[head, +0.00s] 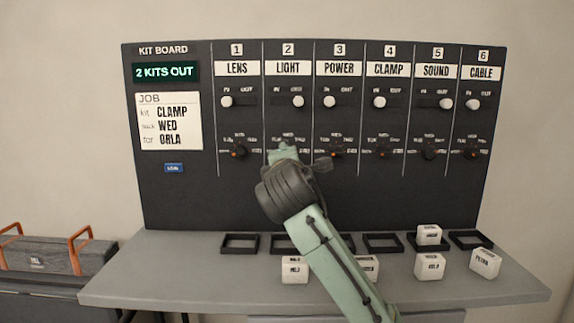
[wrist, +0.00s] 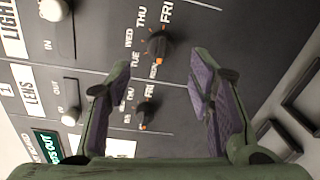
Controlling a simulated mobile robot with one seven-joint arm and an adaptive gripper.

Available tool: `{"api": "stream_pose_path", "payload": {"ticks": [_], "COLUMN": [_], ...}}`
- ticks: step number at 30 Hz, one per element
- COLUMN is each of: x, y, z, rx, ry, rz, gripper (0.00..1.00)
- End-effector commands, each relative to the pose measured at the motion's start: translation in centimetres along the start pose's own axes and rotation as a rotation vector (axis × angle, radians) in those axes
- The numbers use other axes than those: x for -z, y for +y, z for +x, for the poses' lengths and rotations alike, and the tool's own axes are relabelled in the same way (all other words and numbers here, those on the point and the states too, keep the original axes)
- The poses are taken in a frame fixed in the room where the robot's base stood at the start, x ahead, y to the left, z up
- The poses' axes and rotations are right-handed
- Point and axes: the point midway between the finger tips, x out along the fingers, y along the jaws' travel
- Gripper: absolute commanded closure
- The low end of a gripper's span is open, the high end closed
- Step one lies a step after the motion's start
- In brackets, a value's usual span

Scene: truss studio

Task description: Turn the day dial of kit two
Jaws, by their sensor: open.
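The day dial of kit two (wrist: 158,45), under the LIGHT label, is a black knob with an orange mark. The mark is toward the lower side of the dial in the wrist view, near the MON lettering. My gripper (wrist: 160,64) is open, its two purple-padded fingers spread to either side of the view, with the dial showing beyond the gap between their tips. No contact with the dial is seen. In the head view my gripper (head: 288,149) covers most of that dial on the kit board (head: 180,200).
The LENS dial (wrist: 147,113) lies close by, between the fingers in the wrist view. The POWER dial (head: 336,149) is just right of my gripper. The LIGHT slider knob (head: 298,101) is at OUT. White name blocks (head: 430,267) and black trays (head: 239,243) sit on the shelf below.

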Motion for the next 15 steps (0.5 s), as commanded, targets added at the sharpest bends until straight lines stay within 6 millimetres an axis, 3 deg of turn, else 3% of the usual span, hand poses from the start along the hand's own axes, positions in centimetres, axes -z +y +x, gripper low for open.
{"api": "stream_pose_path", "payload": {"ticks": [6,15], "x": [0.0,0.0], "y": [0.1,0.0], "z": [-4.2,-5.9], "rx": [-0.002,0.001], "ry": [0.001,0.0], "rz": [0.001,0.001], "gripper": [0.52,0.52]}}
